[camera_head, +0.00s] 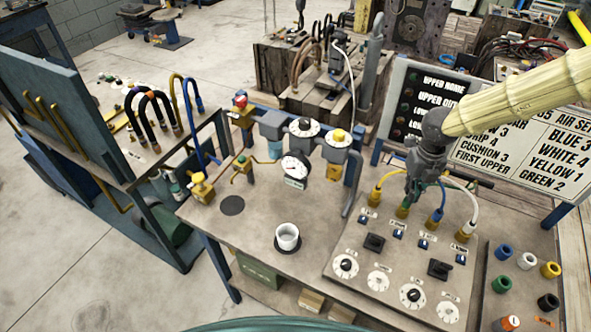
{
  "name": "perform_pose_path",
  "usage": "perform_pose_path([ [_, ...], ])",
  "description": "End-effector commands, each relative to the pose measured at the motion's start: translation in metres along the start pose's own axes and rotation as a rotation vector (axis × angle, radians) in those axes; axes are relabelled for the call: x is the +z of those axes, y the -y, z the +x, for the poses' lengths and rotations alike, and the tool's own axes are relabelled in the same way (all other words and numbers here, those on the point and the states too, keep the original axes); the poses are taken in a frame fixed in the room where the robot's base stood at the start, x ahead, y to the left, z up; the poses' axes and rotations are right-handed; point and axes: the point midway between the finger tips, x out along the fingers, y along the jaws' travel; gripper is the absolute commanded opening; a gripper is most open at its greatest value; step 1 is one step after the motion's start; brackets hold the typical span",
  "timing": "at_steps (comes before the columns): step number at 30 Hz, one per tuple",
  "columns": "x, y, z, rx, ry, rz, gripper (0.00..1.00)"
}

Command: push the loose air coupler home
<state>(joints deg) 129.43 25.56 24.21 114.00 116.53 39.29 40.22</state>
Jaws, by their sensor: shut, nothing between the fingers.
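A grey control panel (352,270) lies on the bench at the right. Along its back edge stand a yellow coupler (375,197), a green coupler (403,210), a blue coupler (436,215) and a white-hosed coupler (465,230), each with a hose of its colour. My gripper (411,194) points down from the upper right, shut and empty, just above or at the green coupler. I cannot tell whether it touches. It hides most of the green hose. Which coupler sits loose is too small to tell.
Switches and white dials (345,265) cover the panel's front. A gauge (295,168) and regulators line the back left. A lettered board (480,130) stands behind my gripper.

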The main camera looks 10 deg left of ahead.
Motion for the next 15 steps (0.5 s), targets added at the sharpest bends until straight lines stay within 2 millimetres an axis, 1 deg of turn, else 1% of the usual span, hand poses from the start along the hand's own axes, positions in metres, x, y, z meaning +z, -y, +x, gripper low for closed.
perform_pose_path([
  [15, -0.0001, 0.0, 0.0084, 0.0, 0.0, 0.0, 0.0],
])
